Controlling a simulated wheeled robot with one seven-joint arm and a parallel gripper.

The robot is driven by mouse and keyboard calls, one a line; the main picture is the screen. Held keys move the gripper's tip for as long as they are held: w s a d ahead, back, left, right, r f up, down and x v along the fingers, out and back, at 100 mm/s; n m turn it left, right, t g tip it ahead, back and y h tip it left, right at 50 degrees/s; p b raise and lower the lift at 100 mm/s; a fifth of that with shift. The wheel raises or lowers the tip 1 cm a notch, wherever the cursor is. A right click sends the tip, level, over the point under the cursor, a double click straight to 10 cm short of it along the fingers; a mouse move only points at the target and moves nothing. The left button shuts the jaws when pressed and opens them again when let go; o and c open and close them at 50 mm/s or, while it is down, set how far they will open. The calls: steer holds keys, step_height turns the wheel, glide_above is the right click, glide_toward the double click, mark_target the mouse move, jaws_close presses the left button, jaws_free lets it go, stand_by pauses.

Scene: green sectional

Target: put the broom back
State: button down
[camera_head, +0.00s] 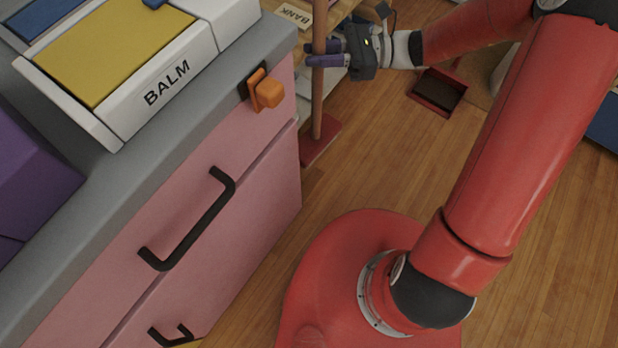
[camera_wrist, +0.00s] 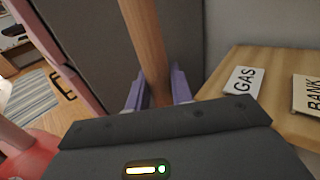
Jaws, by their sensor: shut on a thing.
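The broom has a wooden handle (camera_head: 318,75) that stands close to upright at the far end of the pink cabinet. A red piece (camera_head: 320,143) at the foot of the handle, apparently the broom head, is on or near the floor and partly hidden by the cabinet. My gripper (camera_head: 322,60) reaches in from the right and is shut on the handle. In the wrist view the handle (camera_wrist: 145,40) passes between the two purple fingers (camera_wrist: 158,92).
The pink cabinet (camera_head: 235,215) with dark handles and an orange latch (camera_head: 266,90) stands left of the broom. A wooden shelf (camera_wrist: 285,65) with GAS and BANK cards is beside my gripper. A dark red tray (camera_head: 437,92) lies on the floor. Open wooden floor is at right.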

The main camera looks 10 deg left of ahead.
mark_target(320, 115)
steer(key=shift+n+g+h, duration=0.3)
steer(key=shift+n+g, duration=0.1)
steer(key=shift+g, duration=0.2)
steer(key=f+b, duration=0.1)
steer(key=f, duration=0.5)
steer(key=s+a+f+b, duration=0.1)
steer(key=f, duration=0.6)
steer(key=f+b, duration=0.2)
steer(key=f, duration=0.4)
steer(key=shift+s+a+f, duration=0.2)
steer(key=shift+s+a, duration=0.1)
steer(key=shift+f, duration=0.2)
steer(key=c, duration=1.2)
jaws_free()
steer(key=shift+c, duration=0.2)
steer(key=shift+r, duration=0.1)
